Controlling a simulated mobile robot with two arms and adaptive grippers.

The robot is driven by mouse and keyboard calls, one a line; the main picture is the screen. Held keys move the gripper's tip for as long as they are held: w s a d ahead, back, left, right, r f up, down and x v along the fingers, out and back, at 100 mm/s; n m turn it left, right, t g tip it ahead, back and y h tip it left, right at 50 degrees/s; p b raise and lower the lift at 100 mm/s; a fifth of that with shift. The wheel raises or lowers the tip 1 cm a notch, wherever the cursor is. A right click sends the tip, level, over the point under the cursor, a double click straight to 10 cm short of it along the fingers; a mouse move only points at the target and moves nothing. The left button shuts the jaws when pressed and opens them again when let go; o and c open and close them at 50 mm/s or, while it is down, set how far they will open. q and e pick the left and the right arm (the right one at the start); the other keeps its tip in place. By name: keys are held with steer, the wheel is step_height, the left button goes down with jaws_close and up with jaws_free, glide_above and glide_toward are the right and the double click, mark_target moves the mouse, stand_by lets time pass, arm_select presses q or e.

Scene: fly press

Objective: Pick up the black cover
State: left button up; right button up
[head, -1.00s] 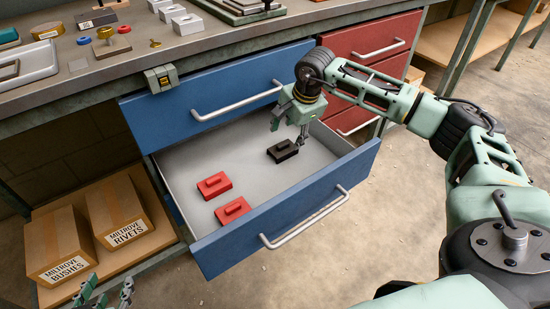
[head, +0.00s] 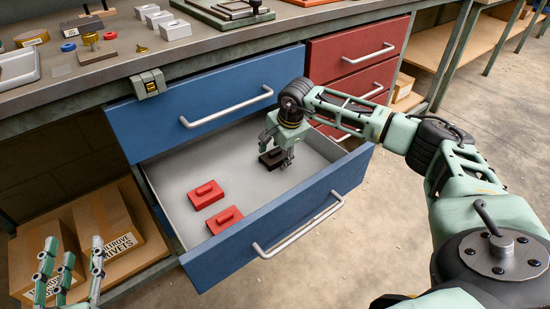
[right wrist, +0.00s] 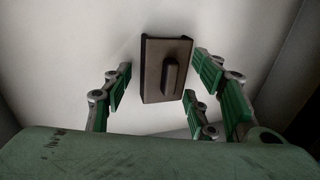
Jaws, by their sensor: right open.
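The black cover (head: 271,158) lies in the open lower blue drawer (head: 232,172), towards its right side. In the right wrist view the cover (right wrist: 167,70) is a dark block with a raised bar grip on top. My right gripper (head: 284,162) is down in the drawer at the cover, partly hiding it in the head view. In the right wrist view its open fingers (right wrist: 160,80) stand on both sides of the cover, with gaps showing. My left gripper (head: 70,260) is at the lower left of the head view, fingers spread and empty.
Two red covers (head: 206,195) (head: 224,220) lie in the drawer to the left of the black one. The drawer front with its handle (head: 298,228) stands on the near side. Boxes (head: 112,222) sit on a low shelf at left. The bench top (head: 150,60) is above.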

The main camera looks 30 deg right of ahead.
steer(key=shift+c, duration=0.4)
steer(key=c, duration=1.1)
steer(key=shift+r, duration=0.1)
steer(key=shift+c, duration=0.3)
